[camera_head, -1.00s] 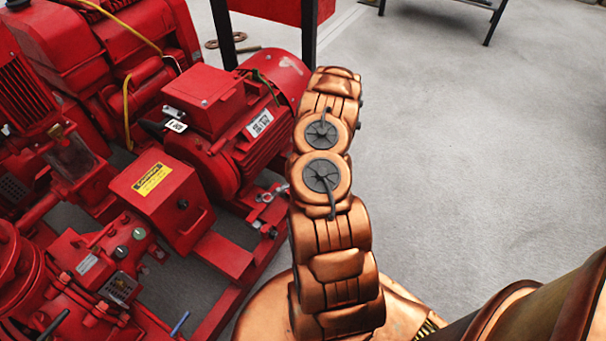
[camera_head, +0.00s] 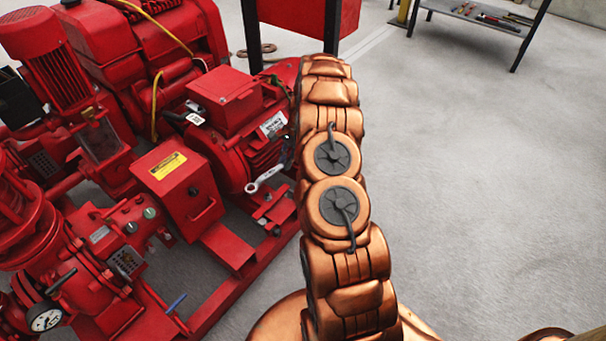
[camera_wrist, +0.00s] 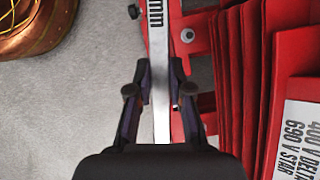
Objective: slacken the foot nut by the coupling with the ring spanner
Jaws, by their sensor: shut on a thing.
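The ring spanner (camera_head: 267,178) is a silver bar held beside the red motor (camera_head: 245,125). In the head view its ring end points left and down, above the motor's foot. The wrist view shows its shank (camera_wrist: 158,60), marked "mm", running up out of the picture, so its far end is hidden there. My gripper (camera_wrist: 160,85) is shut on the shank; in the head view my arm hides it. A bolt or nut (camera_wrist: 187,35) shows on red metal just right of the shank. Another fixing (camera_head: 277,230) is on the red base below the spanner. I cannot tell which is the coupling-side foot nut.
The motor's cooling fins (camera_wrist: 245,80) are close to the gripper's right. A workbench (camera_head: 480,20) with tools stands at the back right. The grey floor at right is clear.

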